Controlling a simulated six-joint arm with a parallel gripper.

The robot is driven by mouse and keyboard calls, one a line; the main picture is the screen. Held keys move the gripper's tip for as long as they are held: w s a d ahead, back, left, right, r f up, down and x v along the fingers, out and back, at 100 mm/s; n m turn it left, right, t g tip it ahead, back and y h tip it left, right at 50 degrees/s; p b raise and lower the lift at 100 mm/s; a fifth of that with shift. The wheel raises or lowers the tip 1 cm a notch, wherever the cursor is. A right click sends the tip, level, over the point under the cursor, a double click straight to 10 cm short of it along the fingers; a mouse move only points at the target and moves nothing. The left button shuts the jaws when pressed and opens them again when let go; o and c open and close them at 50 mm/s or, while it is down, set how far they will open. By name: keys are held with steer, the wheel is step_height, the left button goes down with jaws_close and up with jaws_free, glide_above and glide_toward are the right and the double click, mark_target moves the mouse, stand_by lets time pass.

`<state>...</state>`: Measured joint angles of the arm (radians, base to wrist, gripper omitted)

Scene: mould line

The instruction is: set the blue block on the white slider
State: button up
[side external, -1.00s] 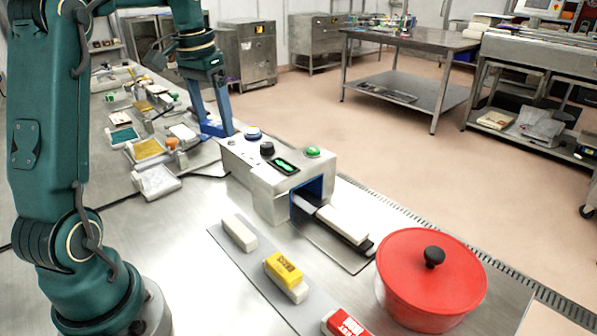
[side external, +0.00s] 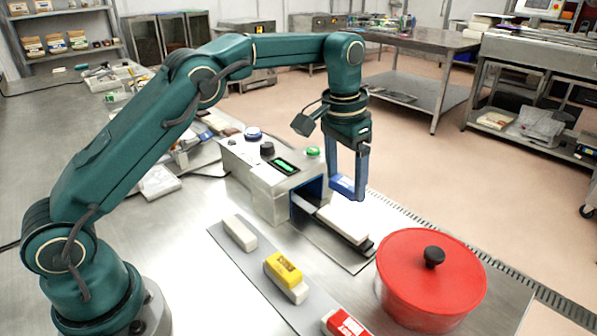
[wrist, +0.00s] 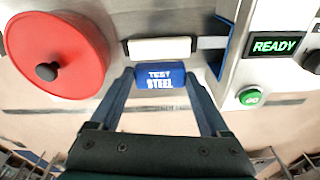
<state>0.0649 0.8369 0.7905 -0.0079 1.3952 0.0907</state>
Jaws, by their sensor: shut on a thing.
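My gripper (side external: 347,190) is shut on the blue block (wrist: 160,77), which reads "TEST STEEL" in the wrist view. In the side view only a small part of the block shows between the blue fingers. The gripper points down and holds the block above and beyond the white slider (side external: 342,223), on the side away from my base. The white slider is a long white bar on a dark track at the machine's mouth. In the wrist view the slider (wrist: 160,48) lies just above the block in the picture, parallel to it.
The machine (side external: 270,185) has a green-lit display reading "READY" (wrist: 275,46) and a green button (wrist: 250,97). A red lidded pot (side external: 430,280) stands close right. A grey strip (side external: 262,283) holds a bare white piece (side external: 240,232), a yellow block (side external: 284,268) and a red block (side external: 345,324).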

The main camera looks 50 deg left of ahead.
mark_target(343, 221)
steer(key=shift+d+f, duration=0.1)
steer(key=shift+f, duration=3)
steer(key=shift+f, duration=0.25)
steer(key=o, duration=1.2)
